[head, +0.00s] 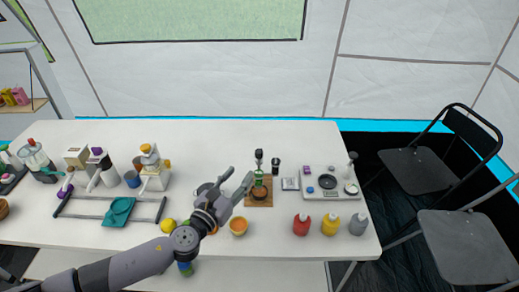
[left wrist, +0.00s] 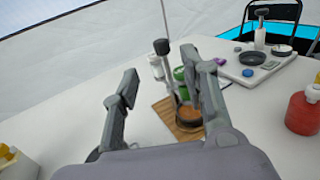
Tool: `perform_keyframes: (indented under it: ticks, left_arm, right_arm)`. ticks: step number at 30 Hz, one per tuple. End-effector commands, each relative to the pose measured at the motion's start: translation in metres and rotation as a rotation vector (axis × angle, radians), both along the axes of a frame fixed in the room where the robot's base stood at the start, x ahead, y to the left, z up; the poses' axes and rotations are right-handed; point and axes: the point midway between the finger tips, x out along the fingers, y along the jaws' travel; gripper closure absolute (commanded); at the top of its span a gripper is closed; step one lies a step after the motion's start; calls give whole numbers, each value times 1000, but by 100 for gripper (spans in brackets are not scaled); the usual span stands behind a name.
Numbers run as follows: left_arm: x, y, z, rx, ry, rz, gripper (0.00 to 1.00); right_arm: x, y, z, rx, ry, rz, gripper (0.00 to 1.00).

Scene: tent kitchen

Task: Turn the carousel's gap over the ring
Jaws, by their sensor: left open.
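A small stand with a dark-topped upright post (head: 259,155) stands on a square wooden board (head: 250,202) at the table's middle. A green part (head: 257,184) sits by the post, above a brown round piece (head: 259,192). I cannot tell for sure which part is the carousel or where its gap points. My left gripper (head: 238,178) is open, just left of the stand. In the left wrist view the open fingers (left wrist: 158,72) frame the post (left wrist: 164,75), with the right finger partly covering the green part (left wrist: 180,74). My right gripper is out of view.

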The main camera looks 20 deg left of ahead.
Motion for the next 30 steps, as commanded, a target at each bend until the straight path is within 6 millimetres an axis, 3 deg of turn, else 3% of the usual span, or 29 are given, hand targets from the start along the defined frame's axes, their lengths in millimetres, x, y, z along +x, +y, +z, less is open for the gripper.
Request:
perform_keyframes:
  ticks: [5, 15, 21, 30]
  left_arm:
    - [41, -8, 4, -3, -3, 1, 59]
    - [105, -20, 1, -4, 0, 0, 59]
    - [121, -24, 0, -2, 0, -1, 59]
    - [123, -24, 1, -2, 0, -1, 59]
  right_arm:
    - [-5, 1, 7, 1, 6, 1, 100]
    - [24, 9, 9, 12, -38, 0, 100]
    - [20, 9, 8, 13, -31, 0, 100]
    - [10, 7, 7, 9, -15, 1, 100]
